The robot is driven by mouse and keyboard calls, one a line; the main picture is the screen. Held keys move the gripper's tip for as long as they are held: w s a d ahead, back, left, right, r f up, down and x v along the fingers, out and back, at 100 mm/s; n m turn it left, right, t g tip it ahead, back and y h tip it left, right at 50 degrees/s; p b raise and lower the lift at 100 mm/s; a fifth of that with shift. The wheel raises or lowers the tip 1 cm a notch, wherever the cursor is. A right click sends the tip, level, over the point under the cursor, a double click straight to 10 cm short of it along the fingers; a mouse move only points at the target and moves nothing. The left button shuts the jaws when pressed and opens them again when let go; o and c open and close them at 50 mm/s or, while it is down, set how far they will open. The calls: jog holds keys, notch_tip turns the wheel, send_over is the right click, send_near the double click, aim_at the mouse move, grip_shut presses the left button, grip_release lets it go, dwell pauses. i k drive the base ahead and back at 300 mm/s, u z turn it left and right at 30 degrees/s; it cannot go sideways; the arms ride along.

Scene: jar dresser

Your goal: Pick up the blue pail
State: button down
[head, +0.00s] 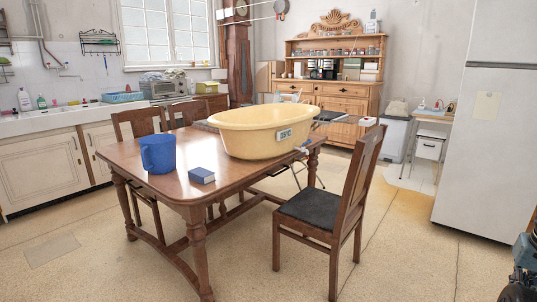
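The blue pail (158,155) stands upright on the front left part of the brown wooden table (175,190). It looks plain blue, and I cannot see into its bottom. A dark mechanical part at the lower right edge of the head view is cut off by the frame. It is apart from the pail and well to its right. I cannot make out my gripper's fingertips or whether they are open or shut.
A large yellow tub (262,132) fills the table's back right. A chair (331,212) stands at the table's right front, others behind. A white fridge (487,130) stands right. The front floor is clear.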

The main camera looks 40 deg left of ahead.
aim_at(158, 152)
jog(key=u, duration=2.6)
jog(key=k, duration=0.5)
jog(key=z, duration=0.6)
jog(key=i, duration=1.7)
jog(key=u, duration=0.4)
